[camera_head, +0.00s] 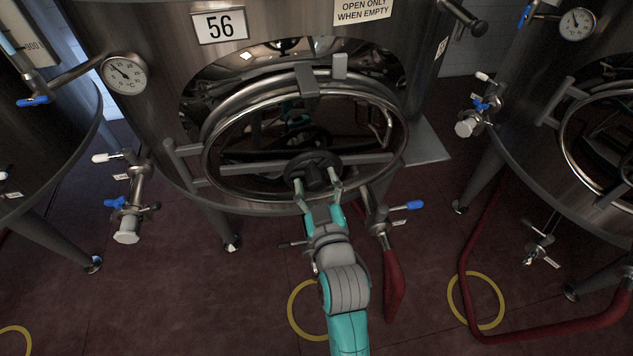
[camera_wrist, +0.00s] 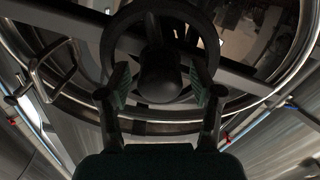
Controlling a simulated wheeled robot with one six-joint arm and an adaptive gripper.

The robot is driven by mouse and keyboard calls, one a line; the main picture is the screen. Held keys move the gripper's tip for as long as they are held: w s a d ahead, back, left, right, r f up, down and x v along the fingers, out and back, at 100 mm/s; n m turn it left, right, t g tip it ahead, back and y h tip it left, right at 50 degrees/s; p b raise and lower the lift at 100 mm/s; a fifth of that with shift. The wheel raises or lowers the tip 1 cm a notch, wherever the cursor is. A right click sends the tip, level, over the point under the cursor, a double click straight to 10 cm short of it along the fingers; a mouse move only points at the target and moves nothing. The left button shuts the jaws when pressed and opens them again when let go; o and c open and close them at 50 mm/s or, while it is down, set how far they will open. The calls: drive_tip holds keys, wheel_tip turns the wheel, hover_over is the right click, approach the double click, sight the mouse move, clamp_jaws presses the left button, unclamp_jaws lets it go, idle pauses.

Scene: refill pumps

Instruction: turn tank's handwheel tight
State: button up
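The tank (camera_head: 150,60) with the number plate 56 has an oval manway door held by a crossbar (camera_head: 250,169). A black handwheel (camera_head: 290,166) sits at the middle of the crossbar. My gripper (camera_head: 318,188) is at the handwheel's front. In the wrist view the handwheel (camera_wrist: 108,45) fills the upper middle, with its round dark hub (camera_wrist: 160,78) facing me. The two fingers of my gripper (camera_wrist: 160,88) stand apart on either side of the hub, with gaps visible. I cannot tell whether they touch the wheel's rim.
A valve with a blue lever (camera_head: 413,205) and a red hose (camera_head: 393,285) is close right of my arm. Another valve (camera_head: 128,220) hangs at the left. Neighbouring tanks stand on both sides. A red hose (camera_head: 470,250) runs over the floor at right.

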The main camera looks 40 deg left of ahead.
clamp_jaws()
drive_tip(key=shift+m, duration=0.3)
drive_tip(key=m, duration=0.3)
drive_tip(key=shift+r+m, duration=0.1)
drive_tip(key=shift+m, duration=0.2)
drive_tip(key=m, duration=0.4)
drive_tip(key=shift+m, duration=0.3)
drive_tip(key=m, duration=0.4)
drive_tip(key=shift+r+m, duration=0.1)
drive_tip(key=shift+m, duration=2)
